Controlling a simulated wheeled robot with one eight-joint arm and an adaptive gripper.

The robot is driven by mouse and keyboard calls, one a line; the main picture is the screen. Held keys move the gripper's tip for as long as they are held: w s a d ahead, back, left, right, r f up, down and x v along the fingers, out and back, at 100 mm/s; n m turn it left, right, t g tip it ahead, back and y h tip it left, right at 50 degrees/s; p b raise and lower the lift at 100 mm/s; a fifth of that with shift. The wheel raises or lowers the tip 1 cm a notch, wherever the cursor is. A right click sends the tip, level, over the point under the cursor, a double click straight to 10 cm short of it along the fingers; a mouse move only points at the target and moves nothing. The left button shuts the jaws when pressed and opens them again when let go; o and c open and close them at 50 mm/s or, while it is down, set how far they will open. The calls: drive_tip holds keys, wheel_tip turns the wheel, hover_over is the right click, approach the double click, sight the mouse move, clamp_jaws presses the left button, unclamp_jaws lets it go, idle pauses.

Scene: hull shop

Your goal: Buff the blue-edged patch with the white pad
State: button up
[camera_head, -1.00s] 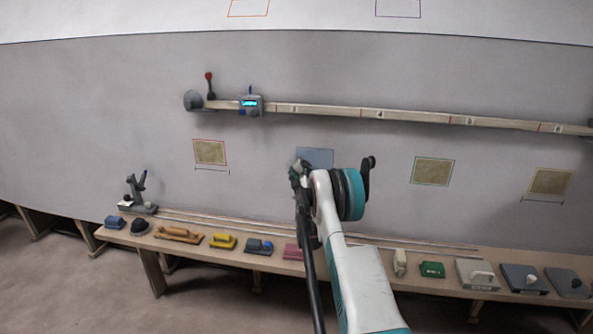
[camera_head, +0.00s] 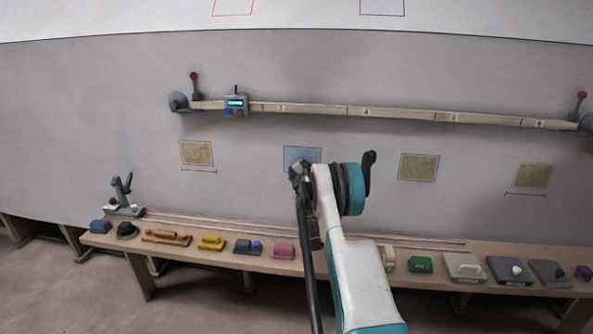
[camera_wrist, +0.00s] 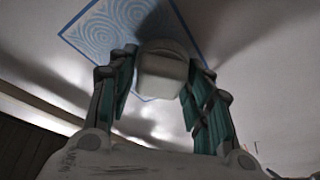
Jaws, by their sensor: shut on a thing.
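The blue-edged patch (camera_head: 302,153) is a bluish square on the hull wall, partly hidden behind my gripper in the head view. In the wrist view the patch (camera_wrist: 98,36) shows a pale swirl pattern inside a blue outline. My gripper (camera_head: 297,172) is in front of the lower part of the patch. In the wrist view my gripper (camera_wrist: 160,85) has its green-lined fingers shut on a white block-like thing, the white pad (camera_wrist: 161,72). The pad overlaps the patch in that view. I cannot tell whether it touches the wall.
Brown patches flank the blue one, at left (camera_head: 197,153) and right (camera_head: 418,167). A long rail (camera_head: 400,114) with a small blue-screened device (camera_head: 236,103) runs above. A wooden bench (camera_head: 190,255) below carries several blocks and tools.

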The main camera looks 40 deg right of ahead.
drive_tip(key=shift+s+d+r+p, duration=0.1)
drive_tip(key=shift+s+d+r, duration=0.25)
drive_tip(key=shift+s+d, duration=0.6)
drive_tip(key=shift+s+d+r+p, duration=0.15)
drive_tip(key=shift+s+d+r, duration=0.2)
drive_tip(key=shift+s+d, duration=0.6)
drive_tip(key=shift+s+d+r+p, duration=0.1)
drive_tip(key=shift+s+d+r, duration=0.25)
drive_tip(key=shift+s+d, duration=0.6)
drive_tip(key=shift+w+a+r+b, duration=0.1)
drive_tip(key=shift+w+a+b, duration=0.25)
drive_tip(key=shift+w+a, duration=2.8)
drive_tip(key=shift+w, duration=0.2)
drive_tip(key=shift+w+a, duration=1.9)
drive_tip(key=shift+w, duration=0.2)
drive_tip(key=shift+r+p, duration=0.35)
drive_tip(key=shift+r, duration=0.55)
drive_tip(key=shift+s+d+r, duration=0.15)
drive_tip(key=shift+s+d, duration=0.95)
drive_tip(key=shift+s, duration=0.05)
drive_tip(key=shift+s+d+b, duration=0.4)
drive_tip(key=shift+s+d, duration=0.1)
drive_tip(key=shift+s, duration=0.15)
drive_tip(key=shift+s+d, duration=1.65)
drive_tip(key=shift+s, duration=0.25)
drive_tip(key=shift+s+d, duration=1.6)
drive_tip(key=shift+s, duration=0.3)
drive_tip(key=shift+a, duration=0.1)
